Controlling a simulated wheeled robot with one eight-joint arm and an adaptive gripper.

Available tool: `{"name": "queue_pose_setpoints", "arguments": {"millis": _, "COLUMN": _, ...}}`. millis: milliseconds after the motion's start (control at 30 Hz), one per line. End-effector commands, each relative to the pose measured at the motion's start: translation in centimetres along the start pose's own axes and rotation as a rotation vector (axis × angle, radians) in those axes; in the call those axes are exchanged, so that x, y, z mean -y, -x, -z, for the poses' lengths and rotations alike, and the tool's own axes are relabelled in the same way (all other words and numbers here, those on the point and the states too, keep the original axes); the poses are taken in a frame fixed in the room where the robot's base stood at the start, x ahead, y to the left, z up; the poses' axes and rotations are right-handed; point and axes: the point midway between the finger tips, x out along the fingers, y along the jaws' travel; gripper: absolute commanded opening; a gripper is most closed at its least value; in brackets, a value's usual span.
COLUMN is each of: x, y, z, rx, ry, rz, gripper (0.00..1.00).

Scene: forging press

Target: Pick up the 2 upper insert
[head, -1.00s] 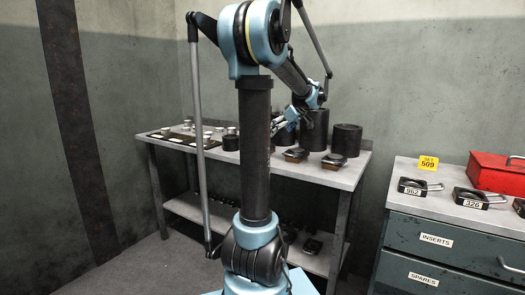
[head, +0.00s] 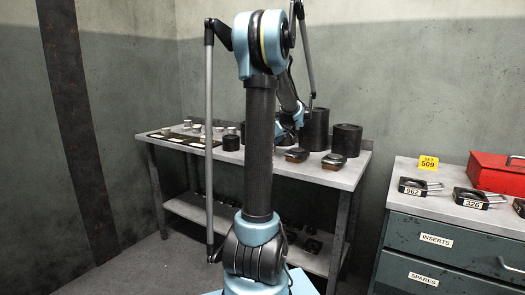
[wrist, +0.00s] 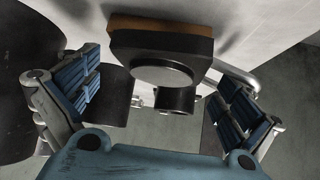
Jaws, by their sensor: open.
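A dark square block with a round raised face and an orange-brown layer on its far side (wrist: 160,50) fills the upper middle of the wrist view. No number is readable on it. My gripper (wrist: 155,88) is open, its blue-padded fingers spread to the left and right of the block, with nothing held. I cannot tell whether a finger touches it. In the head view, two dark blocks with brown bases sit on the bench, one at the left (head: 297,155) and one at the right (head: 334,161). My gripper is mostly hidden behind my arm there.
Black cylinders (head: 346,140) stand at the back of the grey bench (head: 270,166). Small metal pieces (head: 197,128) lie on its left part. At right, a drawer cabinet (head: 440,238) carries labelled handled pieces (head: 420,187), a yellow sign (head: 428,163) and a red box (head: 495,171).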

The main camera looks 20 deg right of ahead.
Motion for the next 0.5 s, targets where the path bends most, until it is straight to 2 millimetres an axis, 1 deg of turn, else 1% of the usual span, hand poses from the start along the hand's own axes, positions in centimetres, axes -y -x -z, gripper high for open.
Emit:
{"name": "queue_pose_setpoints", "arguments": {"millis": 167, "x": 0.00, "y": -0.06, "z": -0.01, "rx": 0.000, "ry": 0.000, "rz": 0.000, "gripper": 1.00}}
{"name": "queue_pose_setpoints", "arguments": {"millis": 200, "x": 0.00, "y": -0.06, "z": -0.01, "rx": 0.000, "ry": 0.000, "rz": 0.000, "gripper": 0.95}}
{"name": "queue_pose_setpoints", "arguments": {"millis": 267, "x": 0.00, "y": -0.06, "z": -0.01, "rx": 0.000, "ry": 0.000, "rz": 0.000, "gripper": 0.82}}
{"name": "queue_pose_setpoints", "arguments": {"millis": 300, "x": 0.00, "y": -0.06, "z": -0.01, "rx": 0.000, "ry": 0.000, "rz": 0.000, "gripper": 0.73}}
{"name": "queue_pose_setpoints", "arguments": {"millis": 367, "x": 0.01, "y": -0.06, "z": -0.01, "rx": 0.000, "ry": 0.000, "rz": 0.000, "gripper": 0.59}}
{"name": "queue_pose_setpoints", "arguments": {"millis": 400, "x": 0.02, "y": -0.06, "z": -0.02, "rx": 0.000, "ry": 0.000, "rz": 0.001, "gripper": 0.50}}
{"name": "queue_pose_setpoints", "arguments": {"millis": 467, "x": 0.03, "y": -0.07, "z": -0.03, "rx": 0.000, "ry": 0.000, "rz": 0.001, "gripper": 0.36}}
{"name": "queue_pose_setpoints", "arguments": {"millis": 500, "x": 0.03, "y": -0.07, "z": -0.03, "rx": 0.000, "ry": 0.000, "rz": 0.001, "gripper": 0.27}}
